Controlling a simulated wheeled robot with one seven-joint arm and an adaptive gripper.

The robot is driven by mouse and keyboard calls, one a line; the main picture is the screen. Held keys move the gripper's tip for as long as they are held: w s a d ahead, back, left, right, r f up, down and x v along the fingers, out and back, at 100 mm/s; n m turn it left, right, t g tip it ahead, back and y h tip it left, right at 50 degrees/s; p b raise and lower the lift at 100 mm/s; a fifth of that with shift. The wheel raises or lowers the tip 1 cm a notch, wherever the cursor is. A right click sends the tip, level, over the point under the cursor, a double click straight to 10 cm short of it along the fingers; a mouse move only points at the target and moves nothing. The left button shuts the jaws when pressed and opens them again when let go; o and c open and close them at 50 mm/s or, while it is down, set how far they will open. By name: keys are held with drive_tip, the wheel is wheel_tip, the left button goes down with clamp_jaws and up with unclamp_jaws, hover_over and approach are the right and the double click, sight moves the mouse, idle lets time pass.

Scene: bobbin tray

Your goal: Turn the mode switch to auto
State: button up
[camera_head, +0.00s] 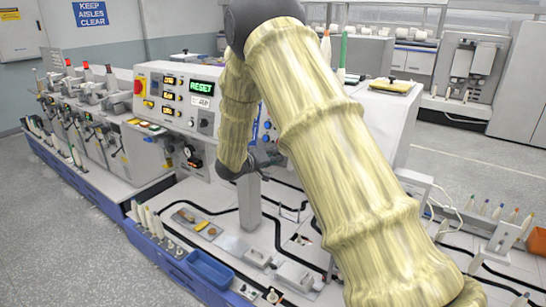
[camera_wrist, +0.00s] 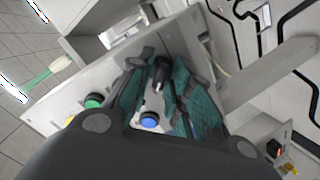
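A black switch knob (camera_wrist: 161,70) with a pale pointer line stands on a light panel in the wrist view. My gripper (camera_wrist: 164,82) has its two teal-padded fingers on either side of this knob, very close to it. I cannot tell whether the pads touch it. No position label is readable, so the switch's setting is unclear. A blue button (camera_wrist: 150,119), a green button (camera_wrist: 94,101) and a yellow button (camera_wrist: 70,120) sit on the same panel. In the head view my sleeved arm hides much of this area, and the knob cannot be made out.
The machine's front panel (camera_head: 178,100) carries a red emergency button (camera_head: 138,86) and a green display reading RESET (camera_head: 201,88). A blue bin (camera_head: 210,269) stands low in front. Several bobbins stand at the right.

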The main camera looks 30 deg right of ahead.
clamp_jaws()
drive_tip(key=shift+f+m, duration=0.1)
drive_tip(key=shift+m, duration=0.3)
drive_tip(key=m+b, duration=0.6)
drive_tip(key=m, duration=0.2)
drive_tip(key=m+t+b, duration=0.1)
drive_tip(key=m+b, duration=0.5)
drive_tip(key=m, duration=0.2)
drive_tip(key=shift+s+f+y, duration=0.1)
drive_tip(key=shift+s+y, duration=0.1)
drive_tip(key=shift+y, duration=0.1)
drive_tip(key=shift+m, duration=0.4)
